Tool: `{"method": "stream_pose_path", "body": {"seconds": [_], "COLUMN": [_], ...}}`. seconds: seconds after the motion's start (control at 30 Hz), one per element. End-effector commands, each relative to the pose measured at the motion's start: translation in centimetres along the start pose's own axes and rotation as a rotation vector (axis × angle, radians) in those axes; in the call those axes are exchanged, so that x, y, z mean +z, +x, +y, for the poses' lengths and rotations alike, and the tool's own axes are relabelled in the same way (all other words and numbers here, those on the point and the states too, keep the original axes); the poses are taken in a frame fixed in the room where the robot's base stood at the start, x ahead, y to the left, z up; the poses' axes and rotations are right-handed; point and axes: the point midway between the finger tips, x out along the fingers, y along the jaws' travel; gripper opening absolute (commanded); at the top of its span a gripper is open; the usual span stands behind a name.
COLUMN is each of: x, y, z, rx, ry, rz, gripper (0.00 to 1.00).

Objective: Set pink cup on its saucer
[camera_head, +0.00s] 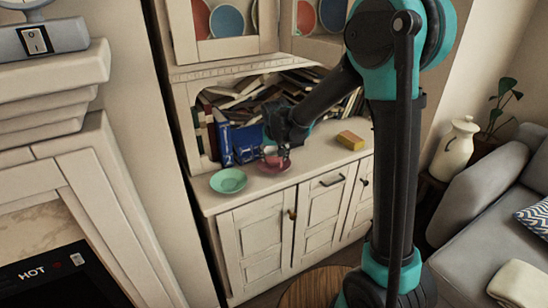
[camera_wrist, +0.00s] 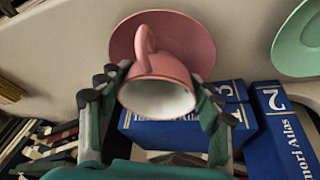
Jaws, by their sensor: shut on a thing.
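The pink cup (camera_wrist: 165,66) is held between the two fingers of my gripper (camera_wrist: 158,88), seen in the wrist view with its mouth toward the camera and its handle toward the top of the picture. The pink saucer (camera_wrist: 192,32) shows just behind the cup there. In the head view my gripper (camera_head: 282,150) is over the pink saucer (camera_head: 276,168) on the white cabinet top, and the small cup is partly hidden by the fingers. I cannot tell whether the cup touches the saucer.
A green saucer (camera_head: 228,181) lies to the left on the cabinet top (camera_head: 318,155). Blue atlas books (camera_head: 246,141) stand close behind the gripper, with a pile of other books on the shelf. A yellow block (camera_head: 350,140) lies to the right. The cabinet's front edge is clear.

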Motion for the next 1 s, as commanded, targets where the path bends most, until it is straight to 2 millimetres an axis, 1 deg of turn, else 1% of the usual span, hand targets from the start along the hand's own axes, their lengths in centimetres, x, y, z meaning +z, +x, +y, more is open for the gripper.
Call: {"method": "stream_pose_path", "body": {"seconds": [0.07,0.3,0.53,0.57,0.7,0.73,1.0], "x": [0.14,0.16,0.38,0.4,0.39,0.39,0.38], "y": [0.36,0.38,0.92,0.95,0.92,0.92,0.91], "z": [0.0,0.0,0.0,0.0,0.01,0.01,0.0], "rx": [0.0,0.0,0.0,0.0,0.0,0.0,0.0], "ry": [0.0,0.0,0.0,0.0,0.0,0.0,0.0], "rz": [0.0,0.0,0.0,0.0,0.0,0.0,0.0], "gripper": [0.31,0.31,0.31,0.65,0.82,0.86,0.86]}}
